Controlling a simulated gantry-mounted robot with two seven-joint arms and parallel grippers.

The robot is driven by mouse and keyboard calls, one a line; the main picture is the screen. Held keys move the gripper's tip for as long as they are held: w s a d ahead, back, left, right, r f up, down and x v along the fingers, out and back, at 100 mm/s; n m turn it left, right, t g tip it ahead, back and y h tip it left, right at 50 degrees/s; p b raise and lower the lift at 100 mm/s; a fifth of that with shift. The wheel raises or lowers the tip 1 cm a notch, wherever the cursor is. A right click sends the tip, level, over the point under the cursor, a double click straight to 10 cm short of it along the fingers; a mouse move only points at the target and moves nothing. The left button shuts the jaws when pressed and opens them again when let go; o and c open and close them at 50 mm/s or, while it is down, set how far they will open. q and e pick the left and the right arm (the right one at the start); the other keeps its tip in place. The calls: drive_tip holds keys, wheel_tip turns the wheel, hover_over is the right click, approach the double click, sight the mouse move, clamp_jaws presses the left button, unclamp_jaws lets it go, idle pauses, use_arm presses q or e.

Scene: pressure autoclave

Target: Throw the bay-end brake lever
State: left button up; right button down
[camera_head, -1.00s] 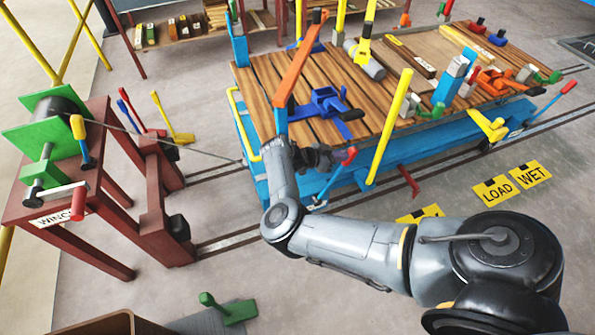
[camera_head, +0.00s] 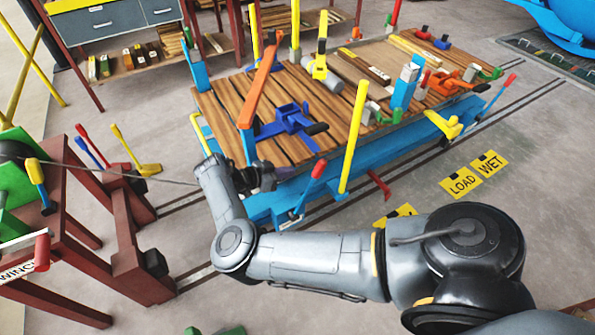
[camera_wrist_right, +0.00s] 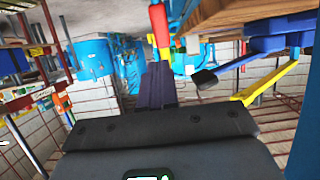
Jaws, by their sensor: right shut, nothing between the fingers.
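A lever with a red handle and blue shaft (camera_head: 311,182) leans up and to the right on the near side of the blue trolley (camera_head: 345,172). Another red-handled lever (camera_head: 503,90) leans at the trolley's right end. I cannot tell from labels which is the bay-end brake lever. My right gripper (camera_head: 265,178) is shut and empty, left of the near lever and apart from its handle, beside the trolley's left end. In the right wrist view its dark fingers (camera_wrist_right: 158,84) point forward, with a red upright piece (camera_wrist_right: 160,26) beyond them. My left gripper is not in view.
An orange post (camera_head: 260,85) and a yellow post (camera_head: 352,130) rise from the trolley near my right gripper. A blue clamp (camera_head: 290,118) sits on the wooden deck. The dark red winch stand (camera_head: 125,235) and its cable are at left. Floor rails run under the trolley.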

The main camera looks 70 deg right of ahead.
drive_tip(key=shift+v, duration=1.7)
drive_tip(key=shift+r, duration=0.1)
